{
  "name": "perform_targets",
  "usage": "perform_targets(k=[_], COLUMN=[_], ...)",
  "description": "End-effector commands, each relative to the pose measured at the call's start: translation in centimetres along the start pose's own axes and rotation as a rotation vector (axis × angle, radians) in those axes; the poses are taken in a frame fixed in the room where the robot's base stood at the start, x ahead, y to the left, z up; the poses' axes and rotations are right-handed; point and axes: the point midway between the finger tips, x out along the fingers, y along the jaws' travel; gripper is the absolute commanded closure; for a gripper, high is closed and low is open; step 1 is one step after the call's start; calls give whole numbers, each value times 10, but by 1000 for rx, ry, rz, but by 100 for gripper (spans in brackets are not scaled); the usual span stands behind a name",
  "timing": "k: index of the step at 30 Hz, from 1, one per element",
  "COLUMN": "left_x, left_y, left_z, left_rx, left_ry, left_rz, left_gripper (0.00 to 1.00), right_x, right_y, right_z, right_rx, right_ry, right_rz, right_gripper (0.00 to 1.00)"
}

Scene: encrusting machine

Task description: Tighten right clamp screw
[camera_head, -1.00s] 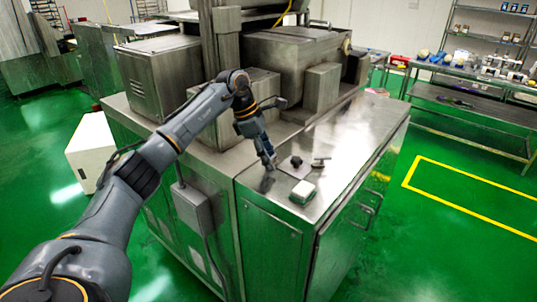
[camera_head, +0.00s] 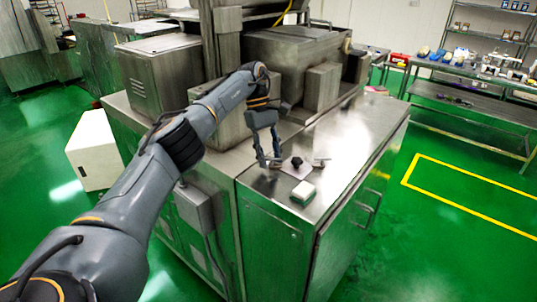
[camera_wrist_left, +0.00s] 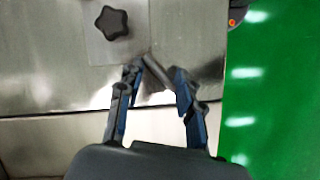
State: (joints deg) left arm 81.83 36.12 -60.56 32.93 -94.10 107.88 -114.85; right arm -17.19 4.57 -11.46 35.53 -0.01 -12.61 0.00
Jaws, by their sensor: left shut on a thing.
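My left gripper (camera_head: 268,163) is at the top of the steel cabinet, fingers pointing down, just left of a black star knob (camera_head: 297,162) in the head view. In the left wrist view, its fingertips (camera_wrist_left: 158,68) are shut on a small metal clamp screw handle (camera_wrist_left: 155,66), which is partly hidden by the fingers. The star knob (camera_wrist_left: 113,22) sits up and left of the fingertips there, on a flat metal plate (camera_wrist_left: 98,50). Another small metal clamp handle (camera_head: 321,161) stands right of the knob in the head view. My right gripper is not in view.
The machine housing (camera_head: 290,60) rises behind. A workbench (camera_head: 460,95) with several items stands at the back right. Green floor lies open to the right.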

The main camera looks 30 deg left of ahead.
Motion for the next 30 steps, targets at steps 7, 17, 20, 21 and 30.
perform_targets(k=[7, 17, 20, 21, 30], left_x=[1, 1, 1, 1, 2], left_y=[5, 6, 6, 6, 6], left_z=[5, 6, 6, 6, 6], left_rx=[127, 187, 190, 191, 190], left_ry=[-2, -5, -5, -5, -6], left_rz=[-43, -63, -64, -64, -65], left_gripper=[95, 95, 95, 95, 45], right_x=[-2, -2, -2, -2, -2], right_y=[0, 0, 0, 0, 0], right_z=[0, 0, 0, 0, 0], right_rx=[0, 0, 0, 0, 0], right_ry=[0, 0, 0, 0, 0], right_rz=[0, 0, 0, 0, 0], right_gripper=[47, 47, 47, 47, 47])
